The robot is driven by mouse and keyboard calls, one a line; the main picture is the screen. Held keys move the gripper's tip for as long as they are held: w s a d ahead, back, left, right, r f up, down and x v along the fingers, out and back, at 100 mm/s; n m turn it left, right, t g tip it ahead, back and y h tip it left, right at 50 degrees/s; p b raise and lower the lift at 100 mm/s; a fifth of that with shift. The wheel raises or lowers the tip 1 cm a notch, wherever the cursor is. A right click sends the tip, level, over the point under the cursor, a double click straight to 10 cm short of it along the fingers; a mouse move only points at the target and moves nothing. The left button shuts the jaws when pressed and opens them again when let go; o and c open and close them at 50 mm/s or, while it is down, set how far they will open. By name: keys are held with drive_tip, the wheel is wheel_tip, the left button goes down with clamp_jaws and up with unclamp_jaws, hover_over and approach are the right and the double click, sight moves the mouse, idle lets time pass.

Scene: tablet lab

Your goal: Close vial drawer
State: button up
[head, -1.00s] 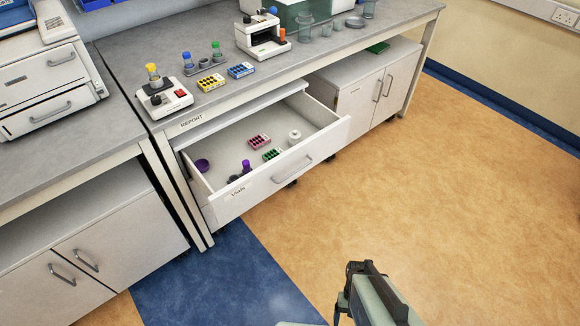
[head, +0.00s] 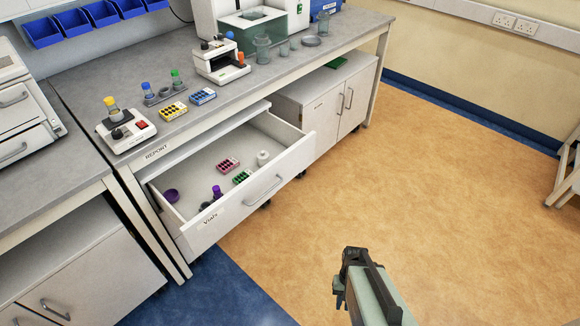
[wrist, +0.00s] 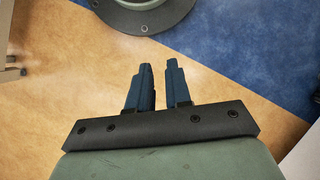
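The vial drawer (head: 240,206) is pulled out from under the bench, with a "Vials" label on its white front. Its grey bar handle (head: 263,190) faces the floor side. Inside are a pink rack (head: 228,164), a green rack (head: 241,177), a white round item (head: 263,158), a purple cup (head: 171,195) and a purple-capped vial (head: 217,192). My gripper (head: 342,278) is over the floor, in front and to the right of the drawer, clear of it. In the wrist view its two fingers (wrist: 159,85) stand slightly apart with nothing between them.
The bench top (head: 240,110) above carries a small device (head: 126,130), vials, racks and a white instrument (head: 222,62). A closed cupboard (head: 338,105) stands right of the drawer. The tan floor (head: 440,190) is clear around my gripper.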

drive_tip(key=w+a+r+m+t+y, duration=0.1)
drive_tip(key=w, duration=0.2)
drive_tip(key=w+a+r+m+t+y, duration=0.1)
drive_tip(key=w, duration=0.3)
drive_tip(key=w+a+r+m+t+y, duration=0.1)
drive_tip(key=w+r+y, duration=0.1)
drive_tip(key=w, duration=0.2)
drive_tip(key=shift+a+r, duration=0.1)
drive_tip(key=shift+a, duration=0.1)
clamp_jaws()
drive_tip(key=m+t+y, duration=0.8)
drive_tip(key=m+t, duration=0.7)
drive_tip(key=m, duration=0.7)
approach(285, 161)
drive_tip(key=x, duration=0.6)
drive_tip(key=shift+w+a, duration=0.25)
drive_tip(key=shift+a, duration=0.05)
